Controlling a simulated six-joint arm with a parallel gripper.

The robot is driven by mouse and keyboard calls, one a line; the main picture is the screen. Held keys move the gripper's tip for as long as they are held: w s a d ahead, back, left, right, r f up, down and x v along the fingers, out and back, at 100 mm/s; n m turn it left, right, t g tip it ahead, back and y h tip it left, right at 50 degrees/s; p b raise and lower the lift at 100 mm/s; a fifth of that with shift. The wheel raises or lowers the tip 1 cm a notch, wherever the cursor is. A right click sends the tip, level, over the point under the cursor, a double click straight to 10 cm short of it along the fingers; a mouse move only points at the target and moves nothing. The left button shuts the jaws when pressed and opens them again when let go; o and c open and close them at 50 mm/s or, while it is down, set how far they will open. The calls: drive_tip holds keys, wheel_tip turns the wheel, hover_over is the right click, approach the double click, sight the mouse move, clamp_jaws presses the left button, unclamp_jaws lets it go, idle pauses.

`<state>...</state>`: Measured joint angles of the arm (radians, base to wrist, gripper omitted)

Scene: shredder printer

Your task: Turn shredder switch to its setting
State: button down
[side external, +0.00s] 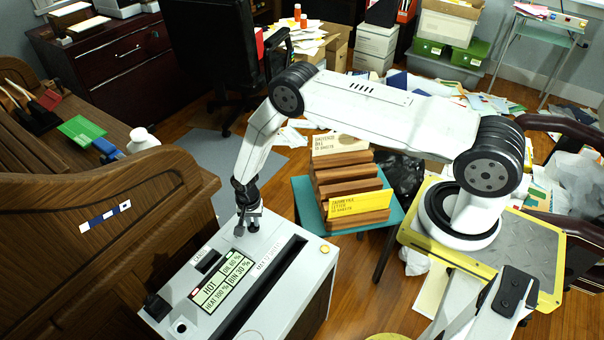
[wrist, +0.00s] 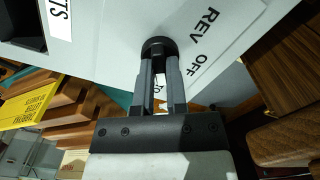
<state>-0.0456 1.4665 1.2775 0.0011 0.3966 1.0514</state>
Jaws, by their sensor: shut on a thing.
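The shredder (side external: 300,270) is a light grey box with a long dark slot and a green display (side external: 223,283) that reads HOT among other lines. Its switch is a dark round knob (wrist: 158,46), seen in the wrist view at the top of the fingers. The labels REV and OFF (wrist: 201,45) are printed beside it. My gripper (wrist: 159,75) is shut on the knob, one finger on each side. In the side view my gripper (side external: 246,226) is down at the back corner of the shredder's top and hides the knob. The knob's pointing direction cannot be told.
A wooden desk (side external: 100,235) stands close on the left. A teal stand (side external: 310,205) with a wooden sorter (side external: 345,185) and a yellow card (side external: 357,203) is behind the shredder, to the right. Papers and boxes litter the floor at the back.

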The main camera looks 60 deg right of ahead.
drive_tip(key=n, duration=0.5)
drive_tip(key=shift+n, duration=0.4)
drive_tip(key=n, duration=0.5)
drive_tip(key=shift+n, duration=0.3)
drive_tip(key=c, duration=0.7)
unclamp_jaws()
drive_tip(key=shift+o, duration=0.2)
drive_tip(key=shift+r, duration=0.1)
drive_tip(key=shift+r, duration=3.85)
